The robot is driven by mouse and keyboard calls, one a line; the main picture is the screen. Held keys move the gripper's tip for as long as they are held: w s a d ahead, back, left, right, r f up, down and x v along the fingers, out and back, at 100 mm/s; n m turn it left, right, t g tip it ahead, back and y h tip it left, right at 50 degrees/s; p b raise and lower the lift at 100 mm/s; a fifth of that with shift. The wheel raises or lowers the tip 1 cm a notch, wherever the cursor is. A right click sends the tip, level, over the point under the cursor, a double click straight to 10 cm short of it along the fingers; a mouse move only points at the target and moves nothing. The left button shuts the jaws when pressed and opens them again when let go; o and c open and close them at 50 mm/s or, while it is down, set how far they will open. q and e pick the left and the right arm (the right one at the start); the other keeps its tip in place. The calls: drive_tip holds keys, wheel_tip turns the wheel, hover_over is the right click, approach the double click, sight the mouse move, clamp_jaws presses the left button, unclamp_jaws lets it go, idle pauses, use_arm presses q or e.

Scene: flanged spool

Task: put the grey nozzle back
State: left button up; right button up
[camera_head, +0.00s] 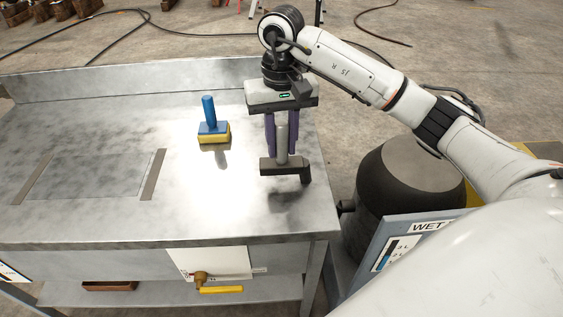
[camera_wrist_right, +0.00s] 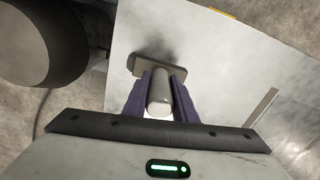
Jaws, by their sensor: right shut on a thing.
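The grey nozzle (camera_head: 285,166) has a pale upright tube and a darker flat foot at its lower end. My right gripper (camera_head: 282,150) is shut on the tube, with a purple finger on each side, and holds the nozzle upright over the right part of the metal table (camera_head: 60,225). A shadow lies on the table below it, and the foot looks raised off the top. In the right wrist view the nozzle (camera_wrist_right: 160,95) sits between the purple fingers (camera_wrist_right: 159,97), its foot beyond them. My left gripper is not in view.
A blue-handled brush with a yellow base (camera_head: 213,135) stands on the table left of the nozzle. A dark plate with two strips (camera_head: 85,175) lies further left. A dark drum (camera_head: 405,190) and a "WET" sign (camera_head: 400,245) stand right of the table.

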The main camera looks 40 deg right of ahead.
sight(282, 123)
drive_tip(key=shift+f, duration=2.2)
drive_tip(key=shift+f, duration=0.2)
drive_tip(key=o, duration=1)
wheel_tip(282, 123, up, 12)
drive_tip(key=shift+r+p, duration=0.2)
drive_tip(key=shift+p, duration=0.1)
